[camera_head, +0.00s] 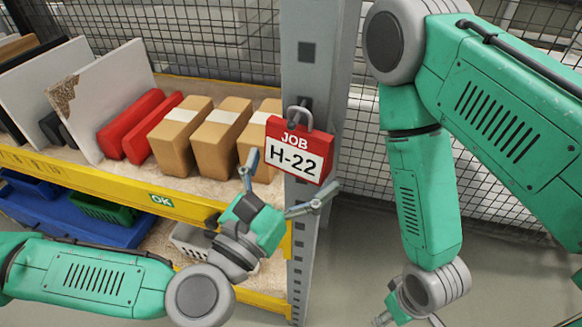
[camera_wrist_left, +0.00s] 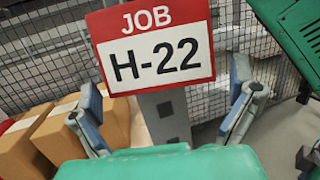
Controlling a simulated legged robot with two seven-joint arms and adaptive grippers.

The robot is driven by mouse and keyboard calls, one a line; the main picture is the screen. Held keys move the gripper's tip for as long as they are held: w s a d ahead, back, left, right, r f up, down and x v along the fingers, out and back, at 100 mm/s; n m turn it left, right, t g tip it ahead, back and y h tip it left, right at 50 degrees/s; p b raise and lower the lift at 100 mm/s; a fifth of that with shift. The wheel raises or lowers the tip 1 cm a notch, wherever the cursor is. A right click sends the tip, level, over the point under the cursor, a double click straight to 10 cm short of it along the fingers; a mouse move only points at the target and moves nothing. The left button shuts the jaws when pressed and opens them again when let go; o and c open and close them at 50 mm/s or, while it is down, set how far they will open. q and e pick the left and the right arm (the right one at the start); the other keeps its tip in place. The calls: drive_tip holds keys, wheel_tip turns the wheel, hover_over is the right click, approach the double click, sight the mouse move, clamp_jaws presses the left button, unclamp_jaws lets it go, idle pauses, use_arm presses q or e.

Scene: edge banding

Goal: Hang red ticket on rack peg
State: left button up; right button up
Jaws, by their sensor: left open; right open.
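The red ticket (camera_head: 298,151) reads "JOB H-22" on a white panel and hangs by a grey loop at the rack's upright post, slightly tilted. The loop is around or against the peg (camera_head: 304,103); the exact contact is too small to tell. My left gripper (camera_head: 293,192) is open just below the ticket, its fingers spread to either side and not closed on it. In the left wrist view the ticket (camera_wrist_left: 152,45) is above and between the open fingertips of my left gripper (camera_wrist_left: 166,92). My right gripper (camera_head: 385,319) is low at the bottom edge, open and mostly cut off.
The grey rack post (camera_head: 302,255) stands beside a yellow-edged shelf (camera_head: 95,183) with cardboard boxes (camera_head: 217,138), red packs (camera_head: 130,124) and white boards (camera_head: 101,96). Blue bins (camera_head: 80,219) sit below. Wire mesh stands behind. Floor right of the post is clear.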

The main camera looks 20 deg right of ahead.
use_arm(q)
drive_tip(key=v, duration=1.2)
drive_tip(key=shift+w+f, duration=0.1)
drive_tip(key=s+a+f+m+g+y, duration=0.2)
drive_tip(key=s+f+m+g, duration=0.5)
drive_tip(key=f, duration=0.4)
drive_tip(key=s+a+f+m+g+y, duration=0.2)
drive_tip(key=s+f+m+g+y, duration=0.3)
drive_tip(key=f+m, duration=0.55)
drive_tip(key=a+f+m+y, duration=0.2)
drive_tip(key=a+m, duration=0.1)
drive_tip(key=a, duration=0.6)
drive_tip(key=w+a+f+m+y+b, duration=0.1)
drive_tip(key=a+f+m+y, duration=0.2)
drive_tip(key=a, duration=0.6)
drive_tip(key=a+f+m+y, duration=0.3)
drive_tip(key=a, duration=0.6)
drive_tip(key=shift+w+a+g, duration=0.15)
drive_tip(key=shift+w+g, duration=0.05)
drive_tip(key=shift+g, duration=0.1)
drive_tip(key=shift+f, duration=0.1)
